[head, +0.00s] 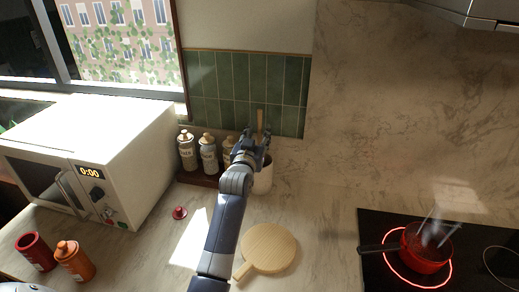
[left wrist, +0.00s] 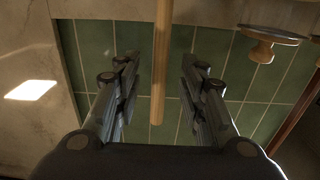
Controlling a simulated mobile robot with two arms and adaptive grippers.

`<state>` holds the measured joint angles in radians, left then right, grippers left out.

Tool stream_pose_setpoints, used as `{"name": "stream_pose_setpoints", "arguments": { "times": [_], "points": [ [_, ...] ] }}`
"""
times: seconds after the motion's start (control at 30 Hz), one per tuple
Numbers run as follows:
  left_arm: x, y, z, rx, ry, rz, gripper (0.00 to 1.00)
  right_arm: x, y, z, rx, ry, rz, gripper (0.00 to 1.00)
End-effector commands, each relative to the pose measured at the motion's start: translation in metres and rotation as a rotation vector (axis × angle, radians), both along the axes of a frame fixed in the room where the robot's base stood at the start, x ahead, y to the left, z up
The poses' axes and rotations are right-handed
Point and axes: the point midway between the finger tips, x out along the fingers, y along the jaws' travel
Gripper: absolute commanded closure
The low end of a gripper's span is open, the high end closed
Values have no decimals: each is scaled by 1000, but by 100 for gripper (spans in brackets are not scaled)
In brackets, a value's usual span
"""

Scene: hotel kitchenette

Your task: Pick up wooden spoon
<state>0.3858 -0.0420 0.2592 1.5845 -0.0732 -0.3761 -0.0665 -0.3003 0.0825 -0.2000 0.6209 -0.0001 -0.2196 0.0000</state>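The wooden spoon's pale handle (head: 260,118) stands upright from a white crock (head: 263,180) by the green tiled wall. In the left wrist view the handle (left wrist: 161,40) runs down the middle, between the two fingers. My left gripper (head: 255,135) is above the crock and hides part of the crock and the handle. In the left wrist view the gripper (left wrist: 157,75) is open, with a gap on each side of the handle. The spoon's other end is hidden. My right gripper is not in view.
Several corked jars (head: 208,153) stand left of the crock. A microwave (head: 95,150) is at the left. A round wooden board (head: 270,247) lies in front. A red pot (head: 427,250) sits on a glowing ring of the black cooktop (head: 385,225). The counter right of the crock is clear.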

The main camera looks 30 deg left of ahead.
Motion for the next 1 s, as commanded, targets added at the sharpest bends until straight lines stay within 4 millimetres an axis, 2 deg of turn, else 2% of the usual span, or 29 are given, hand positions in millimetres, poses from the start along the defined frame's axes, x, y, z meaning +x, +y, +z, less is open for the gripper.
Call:
{"name": "stream_pose_setpoints", "arguments": {
  "times": [0.03, 0.2, 0.57, 0.73, 1.0],
  "points": [
    [7, 1, 6, 0, 0, 0, 62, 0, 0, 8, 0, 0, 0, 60],
    [20, 5, 2, 1, 1, 0, 62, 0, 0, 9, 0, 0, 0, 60],
    [25, 7, 1, 0, 0, 1, 62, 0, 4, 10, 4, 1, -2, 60],
    [25, 6, 1, 0, 0, 0, 99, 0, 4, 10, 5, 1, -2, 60],
    [25, 6, 1, 0, 0, 0, 100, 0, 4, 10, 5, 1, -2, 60]
  ]
}}
